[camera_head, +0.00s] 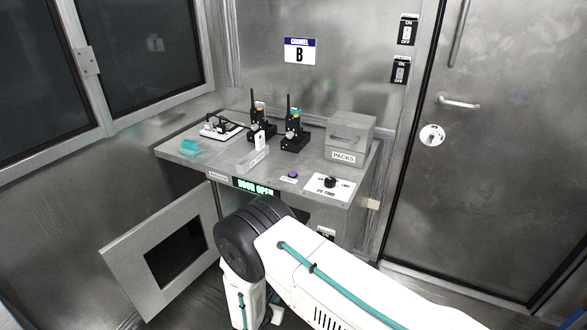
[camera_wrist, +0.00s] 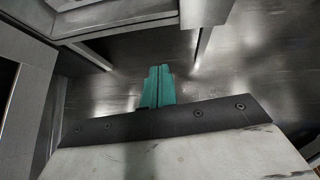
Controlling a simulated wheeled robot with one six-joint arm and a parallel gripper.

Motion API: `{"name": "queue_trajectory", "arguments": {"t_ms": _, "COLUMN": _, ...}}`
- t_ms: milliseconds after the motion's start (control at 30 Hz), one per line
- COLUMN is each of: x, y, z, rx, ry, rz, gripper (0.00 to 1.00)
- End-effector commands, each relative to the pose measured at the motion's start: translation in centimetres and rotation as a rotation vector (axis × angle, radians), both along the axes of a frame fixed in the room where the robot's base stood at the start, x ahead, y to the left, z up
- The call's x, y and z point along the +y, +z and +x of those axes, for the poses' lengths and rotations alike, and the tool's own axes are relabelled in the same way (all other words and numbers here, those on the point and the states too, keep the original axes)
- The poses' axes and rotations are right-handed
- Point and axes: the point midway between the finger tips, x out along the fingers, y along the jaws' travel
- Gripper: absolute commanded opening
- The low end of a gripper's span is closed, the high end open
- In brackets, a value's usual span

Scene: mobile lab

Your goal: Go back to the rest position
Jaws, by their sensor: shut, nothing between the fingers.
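My gripper (camera_wrist: 158,86) shows in the wrist view as two teal fingers pressed together, with nothing between them. It points down toward a bare, shiny metal floor (camera_wrist: 235,75). In the head view my white arm reaches in from the lower right and bends down at a black joint in front of the bench. The lower arm hangs beside the open cabinet door, and the fingertips are not clearly seen there.
A metal bench (camera_head: 225,166) holds two radios (camera_head: 293,135), a PACKS box (camera_head: 350,140), a teal item (camera_head: 190,147) and a dial panel (camera_head: 329,186). An open door (camera_head: 130,255) with a dark window stands left of my arm. A "DOOR OPEN" sign (camera_head: 256,187) is lit. A closed door (camera_head: 480,180) is at right.

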Motion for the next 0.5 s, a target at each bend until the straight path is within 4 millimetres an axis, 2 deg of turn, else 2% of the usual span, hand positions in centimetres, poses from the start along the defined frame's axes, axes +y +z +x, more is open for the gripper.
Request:
{"name": "queue_trajectory", "arguments": {"t_ms": 133, "x": -1.4, "y": -0.1, "z": -1.6, "rx": 0.002, "ry": -0.069, "rz": -0.018, "gripper": 0.0}}
{"name": "queue_trajectory", "arguments": {"t_ms": 233, "x": -2.9, "y": 0.8, "z": -2.4, "rx": -0.005, "ry": -0.141, "rz": -0.026, "gripper": 0.0}}
{"name": "queue_trajectory", "arguments": {"t_ms": 367, "x": -4.8, "y": 3.6, "z": -2.7, "rx": -0.029, "ry": -0.27, "rz": -0.02, "gripper": 0.0}}
{"name": "queue_trajectory", "arguments": {"t_ms": 500, "x": -6.8, "y": 7.2, "z": -2.6, "rx": -0.058, "ry": -0.416, "rz": -0.006, "gripper": 0.0}}
